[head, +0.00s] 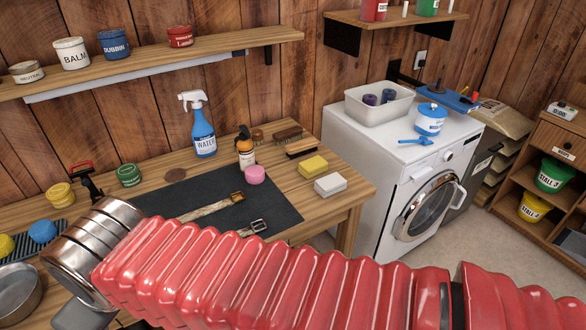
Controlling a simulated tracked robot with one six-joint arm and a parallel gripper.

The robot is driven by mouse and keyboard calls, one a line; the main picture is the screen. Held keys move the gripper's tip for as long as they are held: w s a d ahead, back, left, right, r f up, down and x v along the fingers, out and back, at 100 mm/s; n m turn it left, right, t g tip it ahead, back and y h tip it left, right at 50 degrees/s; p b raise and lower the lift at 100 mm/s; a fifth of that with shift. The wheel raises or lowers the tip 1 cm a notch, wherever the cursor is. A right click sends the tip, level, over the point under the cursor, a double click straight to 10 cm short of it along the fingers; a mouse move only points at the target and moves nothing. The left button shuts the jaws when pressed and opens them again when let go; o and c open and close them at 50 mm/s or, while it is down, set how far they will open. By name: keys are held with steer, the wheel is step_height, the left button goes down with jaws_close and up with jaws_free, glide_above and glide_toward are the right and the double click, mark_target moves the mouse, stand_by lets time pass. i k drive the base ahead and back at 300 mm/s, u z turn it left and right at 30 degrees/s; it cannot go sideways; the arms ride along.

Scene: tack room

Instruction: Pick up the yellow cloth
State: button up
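A crumpled, rounded yellow piece (6,246), which looks like the yellow cloth, lies at the far left of the bench, partly cut off by the picture edge. A similar blue piece (42,231) lies just right of it on a dark ridged mat (59,230). My red arm crosses the bottom of the view, and its metal wrist is right of both pieces. A grey part of what seems to be my gripper (85,314) shows below the wrist at the bottom edge. Its fingertips are hidden or out of frame, so its opening cannot be judged.
A metal bowl (17,290) stands below the yellow piece. A yellow jar (61,196), a black-and-red tool (86,180) and a green tin (129,175) stand behind my wrist. A yellow sponge (313,166) and white block (330,185) lie right of the dark mat (195,190).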

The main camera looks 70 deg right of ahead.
mark_target(309, 168)
steer(key=u, duration=1.4)
steer(key=k, duration=1.8)
steer(key=z, duration=0.65)
steer(key=i, duration=0.15)
